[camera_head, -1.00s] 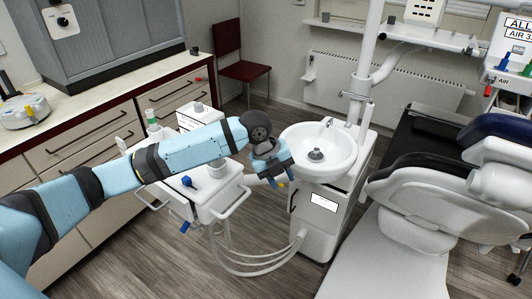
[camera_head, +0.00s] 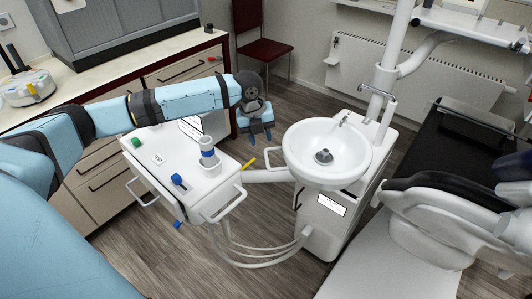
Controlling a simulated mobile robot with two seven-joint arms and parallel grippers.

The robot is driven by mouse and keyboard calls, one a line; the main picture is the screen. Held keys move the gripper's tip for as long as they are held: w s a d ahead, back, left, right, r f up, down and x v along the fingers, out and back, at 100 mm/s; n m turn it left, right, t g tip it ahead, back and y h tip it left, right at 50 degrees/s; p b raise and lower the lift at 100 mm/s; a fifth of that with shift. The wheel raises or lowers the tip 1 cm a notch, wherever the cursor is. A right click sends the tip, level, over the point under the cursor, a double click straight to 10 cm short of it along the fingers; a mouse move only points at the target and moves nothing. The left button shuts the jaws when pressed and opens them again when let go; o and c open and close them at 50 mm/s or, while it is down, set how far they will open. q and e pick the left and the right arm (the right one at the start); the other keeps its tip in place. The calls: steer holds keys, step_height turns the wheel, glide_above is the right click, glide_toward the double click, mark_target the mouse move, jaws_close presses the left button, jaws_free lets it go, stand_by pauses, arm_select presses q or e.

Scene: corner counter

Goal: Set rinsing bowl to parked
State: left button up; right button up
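The rinsing bowl (camera_head: 347,171) is a round white basin with a dark grey drain piece in its middle. It sits on top of a white dental unit (camera_head: 323,222), and a small spout stands at its back rim. My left gripper (camera_head: 258,138) is to the left of the bowl and apart from it, with clear floor between them. Its short blue fingers show beyond the dark wrist, pointing away from the view, and whether they are spread is hard to tell. Nothing is seen held in it. My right gripper is not in view.
A white instrument cart (camera_head: 150,158) with a cup and small tools stands left of the bowl. A yellow handle (camera_head: 248,163) lies between them. The dental chair (camera_head: 430,215) is close on the right. A red chair (camera_head: 262,45) is behind.

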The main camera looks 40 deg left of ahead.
mark_target(266, 157)
arm_select(q)
steer(key=f, duration=0.5)
steer(key=w+d+f, duration=0.1)
steer(key=f, duration=0.1)
steer(key=shift+w+f, duration=0.1)
steer(key=shift+f, duration=0.25)
jaws_close()
